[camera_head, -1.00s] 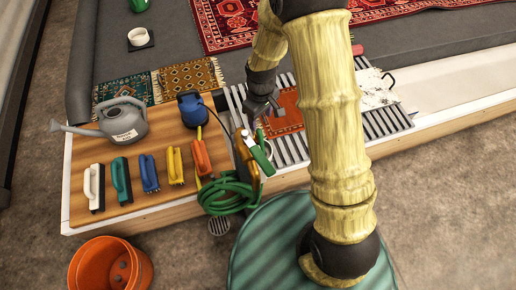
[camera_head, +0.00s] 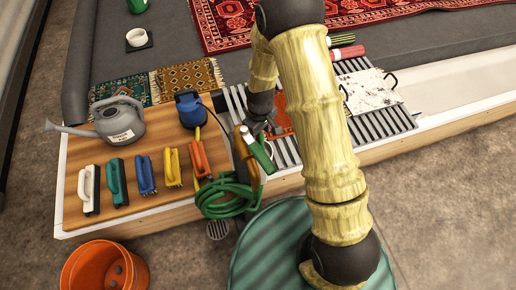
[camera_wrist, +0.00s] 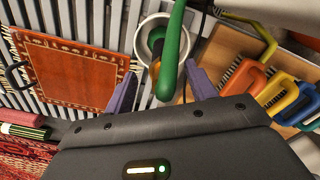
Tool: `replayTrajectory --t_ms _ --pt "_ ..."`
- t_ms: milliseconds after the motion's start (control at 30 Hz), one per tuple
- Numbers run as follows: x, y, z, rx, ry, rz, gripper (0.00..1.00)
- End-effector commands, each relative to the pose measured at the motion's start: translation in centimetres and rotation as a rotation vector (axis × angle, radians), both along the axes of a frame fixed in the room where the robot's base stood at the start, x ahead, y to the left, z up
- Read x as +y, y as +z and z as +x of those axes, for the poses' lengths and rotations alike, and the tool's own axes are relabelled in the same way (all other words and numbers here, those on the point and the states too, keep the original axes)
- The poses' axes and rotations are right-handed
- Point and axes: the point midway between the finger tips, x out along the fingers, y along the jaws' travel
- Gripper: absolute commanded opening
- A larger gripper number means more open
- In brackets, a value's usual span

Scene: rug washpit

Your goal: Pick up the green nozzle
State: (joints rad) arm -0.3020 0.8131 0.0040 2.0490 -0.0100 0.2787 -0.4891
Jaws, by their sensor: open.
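The green nozzle (camera_head: 260,154) is at the front edge of the slatted grate, beside the wooden board and above the green hose coil. In the wrist view the green nozzle (camera_wrist: 171,55) stretches from the top edge down between my fingers, in front of a white-rimmed round opening; an orange part shows beside it. My gripper (camera_wrist: 161,90) is open, with a purple-grey finger on each side of the nozzle's near end. I cannot tell whether either finger touches it. In the head view my gripper (camera_head: 262,125) is just behind the nozzle and partly hidden by my arm.
The wooden board (camera_head: 150,205) left of the nozzle holds several brushes, a grey watering can (camera_head: 118,122) and a blue device (camera_head: 190,107). A green hose (camera_head: 228,197) lies coiled at the front. An orange rug sample (camera_wrist: 75,73) lies on the grate. An orange bucket (camera_head: 105,268) stands front left.

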Motion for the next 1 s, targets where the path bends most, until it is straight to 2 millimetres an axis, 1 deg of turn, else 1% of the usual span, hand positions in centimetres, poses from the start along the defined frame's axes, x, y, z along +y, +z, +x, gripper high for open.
replayTrajectory --t_ms 33,100,200,300,867,967,1000 --pt "0.1 -1.1 0.0 0.002 0.001 -0.001 0.56" --pt "0.3 -2.3 0.0 0.002 0.001 -0.001 0.56" --pt "0.4 -3.7 0.0 0.004 0.0 -0.001 0.56" --pt "0.4 -4.5 0.0 0.001 0.0 0.0 0.56" --pt "0.4 -4.5 0.0 0.001 0.0 -0.001 0.56" --pt "0.4 -4.5 0.0 0.001 0.0 -0.001 0.38" --pt "0.4 -4.5 0.0 0.001 0.001 -0.001 0.3"
